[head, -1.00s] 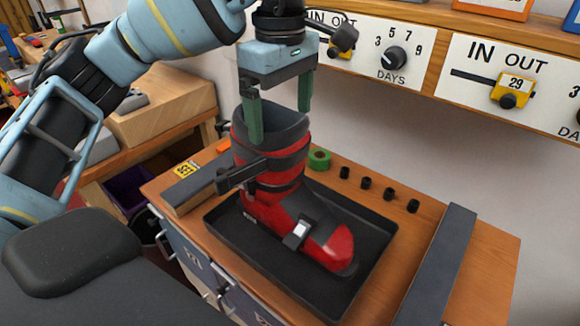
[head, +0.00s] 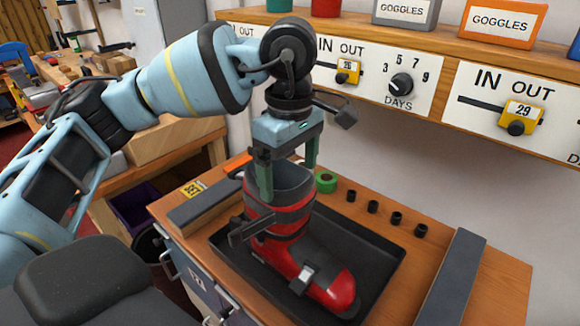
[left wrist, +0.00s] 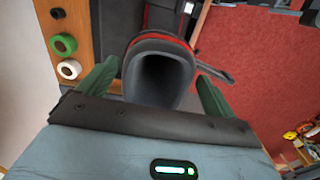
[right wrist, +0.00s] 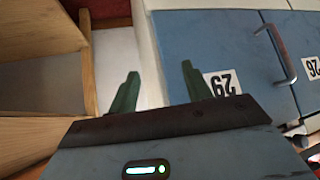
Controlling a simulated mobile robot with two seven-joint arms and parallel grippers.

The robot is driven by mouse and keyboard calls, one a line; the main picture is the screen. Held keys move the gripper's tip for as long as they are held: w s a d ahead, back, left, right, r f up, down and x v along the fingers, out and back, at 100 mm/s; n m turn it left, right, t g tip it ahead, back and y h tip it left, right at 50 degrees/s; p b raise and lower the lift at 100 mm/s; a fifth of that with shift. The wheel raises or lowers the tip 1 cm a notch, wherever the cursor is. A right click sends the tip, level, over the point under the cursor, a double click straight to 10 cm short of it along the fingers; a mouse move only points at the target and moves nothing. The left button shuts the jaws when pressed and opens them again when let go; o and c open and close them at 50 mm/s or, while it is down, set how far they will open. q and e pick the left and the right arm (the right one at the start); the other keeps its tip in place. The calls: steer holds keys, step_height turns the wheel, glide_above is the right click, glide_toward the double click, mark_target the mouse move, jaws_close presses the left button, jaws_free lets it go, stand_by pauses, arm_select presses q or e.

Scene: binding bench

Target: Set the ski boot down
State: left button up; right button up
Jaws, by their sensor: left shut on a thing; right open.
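The red and black ski boot (head: 335,293) is upright over the black tray (head: 365,240) on the bench, its toe toward the lower right. I cannot tell whether its sole touches the tray. My left gripper (head: 288,180) is shut on the boot's upper cuff from above, one green finger on each side. In the left wrist view, the dark opening of the boot (left wrist: 163,45) lies between the fingers (left wrist: 158,78). My right gripper (right wrist: 160,70) is open and empty, in front of blue drawers (right wrist: 210,50). It is not in the head view.
Grey bars stand left (head: 205,207) and right (head: 455,280) of the tray. A green tape roll (head: 326,182) and several small black rings (head: 372,207) sit behind it. A yellow card (head: 193,189) lies at the left. Panels with dials (head: 402,84) line the wall.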

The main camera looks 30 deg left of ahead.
steer(key=shift+s+d+f, duration=0.1)
steer(key=shift+d, duration=0.05)
arm_select(q)
steer(key=o, duration=1.8)
steer(key=shift+f, duration=0.1)
steer(key=shift+c, duration=0.2)
step_height(320, 180, up, 12)
steer(key=p, duration=0.1)
arm_select(e)
steer(key=shift+w+r, duration=0.65)
steer(key=shift+r, duration=0.25)
steer(key=shift+s+d, duration=0.1)
steer(key=shift+d, duration=0.05)
